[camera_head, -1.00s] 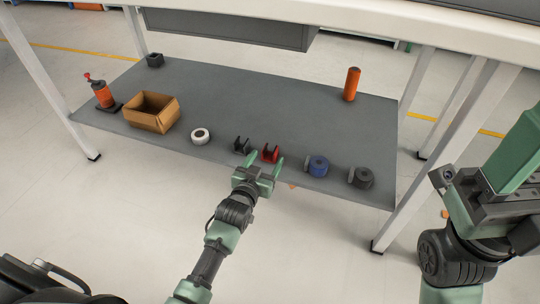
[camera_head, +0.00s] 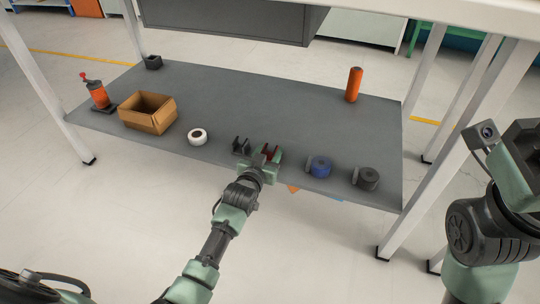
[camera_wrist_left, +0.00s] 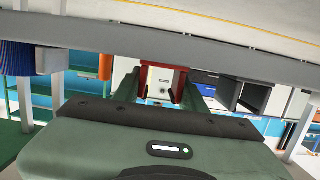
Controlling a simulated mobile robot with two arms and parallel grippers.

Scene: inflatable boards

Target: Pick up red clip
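The red clip (camera_head: 270,153) stands near the front edge of the grey lower shelf (camera_head: 260,100), partly hidden by my left gripper (camera_head: 265,155). The left gripper has reached it from the front, with its green fingers on either side of it. In the left wrist view the red clip (camera_wrist_left: 160,78) sits between the two fingers, which are apart; whether they touch its sides is hard to make out. Part of my right arm shows at the right edge of the head view, clear of the shelf, but its fingers are out of frame.
A black clip (camera_head: 241,147) stands close on the left of the gripper. A white roll (camera_head: 197,136) and an open cardboard box (camera_head: 148,114) are further left. A blue roll (camera_head: 320,167) and a dark grey roll (camera_head: 367,178) stand right. An orange cylinder (camera_head: 353,84) stands behind.

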